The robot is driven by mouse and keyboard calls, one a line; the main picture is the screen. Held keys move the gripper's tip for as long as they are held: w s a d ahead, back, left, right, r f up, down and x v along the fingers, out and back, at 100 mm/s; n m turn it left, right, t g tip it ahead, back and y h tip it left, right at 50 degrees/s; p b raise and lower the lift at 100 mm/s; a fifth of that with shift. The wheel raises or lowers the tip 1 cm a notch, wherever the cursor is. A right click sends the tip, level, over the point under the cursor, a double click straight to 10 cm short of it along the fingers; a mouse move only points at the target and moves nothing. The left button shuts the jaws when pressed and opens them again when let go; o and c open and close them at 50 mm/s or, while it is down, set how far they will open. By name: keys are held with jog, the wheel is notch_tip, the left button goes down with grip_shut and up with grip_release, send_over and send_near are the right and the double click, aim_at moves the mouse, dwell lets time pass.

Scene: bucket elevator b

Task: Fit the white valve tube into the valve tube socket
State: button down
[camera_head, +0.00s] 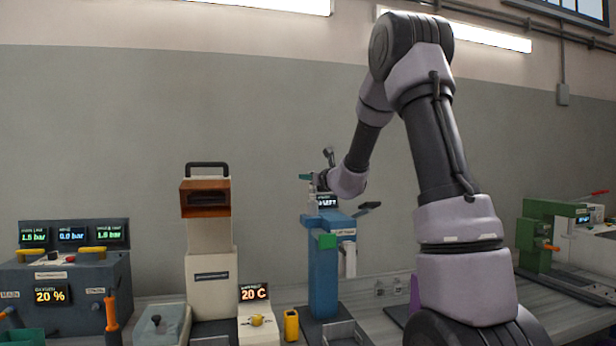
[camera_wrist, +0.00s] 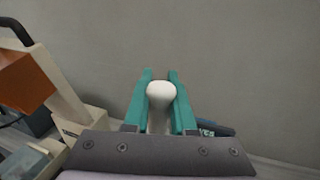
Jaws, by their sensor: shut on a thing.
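My gripper (camera_head: 309,179) is high above the blue machine (camera_head: 323,270) in the head view, with its teal fingertips pointing left. In the wrist view my gripper (camera_wrist: 160,78) is shut on a white, round-ended piece, the white valve tube (camera_wrist: 160,94), which sits between the two teal fingers. Its lower part runs down between the fingers and is partly hidden. I cannot make out the valve tube socket for certain in either view.
Left of the blue machine stands a cream tower (camera_head: 211,275) with a brown top, also in the wrist view (camera_wrist: 70,110). A gauge console (camera_head: 75,275) is at far left, a yellow block (camera_head: 291,325) in front. A green machine (camera_head: 538,235) is at right.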

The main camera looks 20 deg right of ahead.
jog(key=shift+f, duration=1.6)
jog(key=c, duration=0.7)
grip_release()
jog(key=shift+o, duration=0.2)
jog(key=v, duration=1.1)
